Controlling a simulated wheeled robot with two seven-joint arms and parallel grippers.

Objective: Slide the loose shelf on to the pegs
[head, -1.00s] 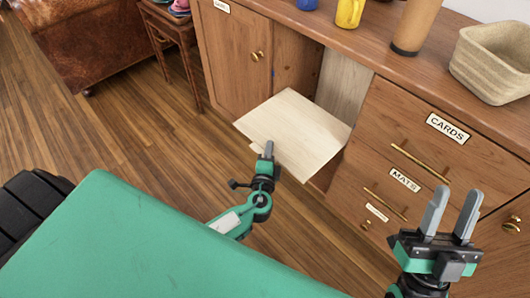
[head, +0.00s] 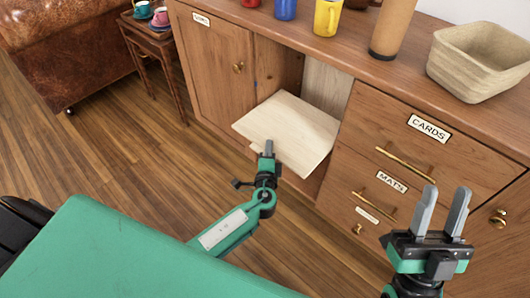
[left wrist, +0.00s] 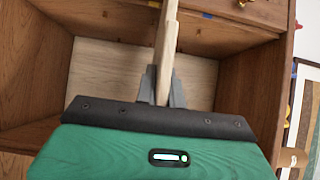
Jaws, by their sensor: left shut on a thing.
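The loose shelf (head: 290,128) is a pale wooden board, held about flat at the open bay of the sideboard. Its far part reaches into the bay and its near part sticks out in front. My left gripper (head: 268,150) is shut on the shelf's near edge. In the left wrist view the shelf (left wrist: 167,45) shows edge-on between the fingers (left wrist: 161,88). The pegs cannot be made out for certain; small blue marks show on the bay's walls in the left wrist view. My right gripper (head: 440,212) is open and empty, in front of the drawers.
The sideboard (head: 215,70) has a door left of the bay and labelled drawers (head: 415,150) right of it. Mugs (head: 326,17), a tan cylinder (head: 391,28) and a basket (head: 480,62) stand on top. The floor (head: 130,150) in front is clear.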

